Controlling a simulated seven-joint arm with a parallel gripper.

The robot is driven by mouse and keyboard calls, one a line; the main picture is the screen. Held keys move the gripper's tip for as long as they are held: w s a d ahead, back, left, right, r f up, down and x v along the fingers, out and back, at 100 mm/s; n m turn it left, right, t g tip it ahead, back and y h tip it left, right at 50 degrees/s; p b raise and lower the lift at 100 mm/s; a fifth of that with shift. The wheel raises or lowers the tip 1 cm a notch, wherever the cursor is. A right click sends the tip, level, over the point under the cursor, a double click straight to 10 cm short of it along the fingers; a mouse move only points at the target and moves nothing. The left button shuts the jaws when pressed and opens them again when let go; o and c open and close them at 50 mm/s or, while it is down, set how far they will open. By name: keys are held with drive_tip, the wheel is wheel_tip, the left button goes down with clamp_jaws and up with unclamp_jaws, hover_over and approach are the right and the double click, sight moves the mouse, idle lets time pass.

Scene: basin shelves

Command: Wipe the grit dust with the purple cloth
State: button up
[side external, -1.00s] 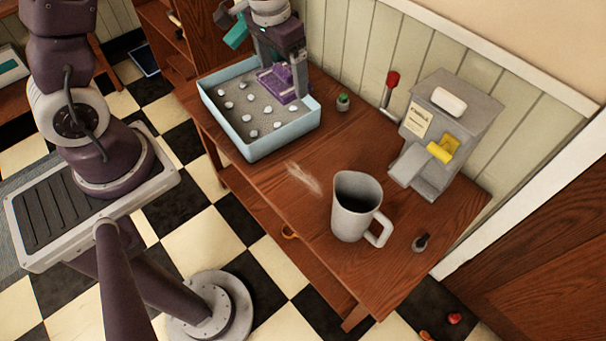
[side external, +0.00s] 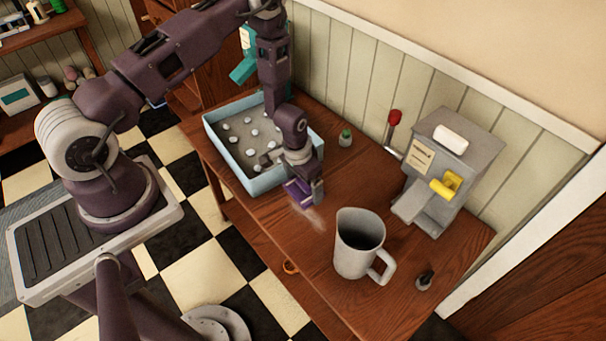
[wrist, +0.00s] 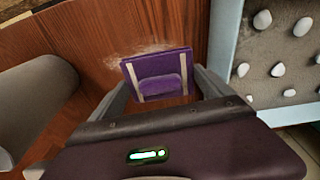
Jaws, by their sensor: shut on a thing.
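The purple cloth (side external: 299,192) is a flat pad with pale stripes and a raised grip. My gripper (side external: 308,186) is shut on it, over the wooden table just in front of the blue basin. In the wrist view the cloth (wrist: 157,72) sits between my fingers (wrist: 160,90). The grit dust (side external: 316,217) is a pale smear on the table, beside and partly behind the cloth. It shows past the cloth's far edge in the wrist view (wrist: 125,56). I cannot tell whether the cloth touches the tabletop.
The blue basin (side external: 262,186) with several white pebbles stands behind my gripper. A grey mug (side external: 357,245) stands close in front of the dust. A grey dispenser (side external: 437,165), a red-knobbed lever (side external: 394,118), a small green-topped jar (side external: 345,138) and a dark small item (side external: 425,281) stand nearby.

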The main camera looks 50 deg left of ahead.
sight(310, 225)
drive_tip(key=shift+f, duration=2.4)
drive_tip(key=shift+s+f, duration=0.25)
drive_tip(key=shift+f, duration=0.05)
drive_tip(key=shift+s+r, duration=0.15)
drive_tip(key=shift+s, duration=0.65)
drive_tip(key=shift+s+r, duration=0.15)
drive_tip(key=shift+s, duration=0.6)
drive_tip(key=shift+s+d, duration=0.1)
drive_tip(key=shift+s, duration=0.15)
drive_tip(key=shift+d+f, duration=0.15)
drive_tip(key=shift+d, duration=0.65)
drive_tip(key=shift+d+f, duration=0.1)
drive_tip(key=shift+d, duration=0.65)
drive_tip(key=shift+w, duration=1.95)
drive_tip(key=shift+w+d, duration=0.15)
drive_tip(key=shift+d, duration=1.6)
drive_tip(key=shift+s, duration=1.95)
drive_tip(key=shift+s+r, duration=0.1)
drive_tip(key=shift+r, duration=3.9)
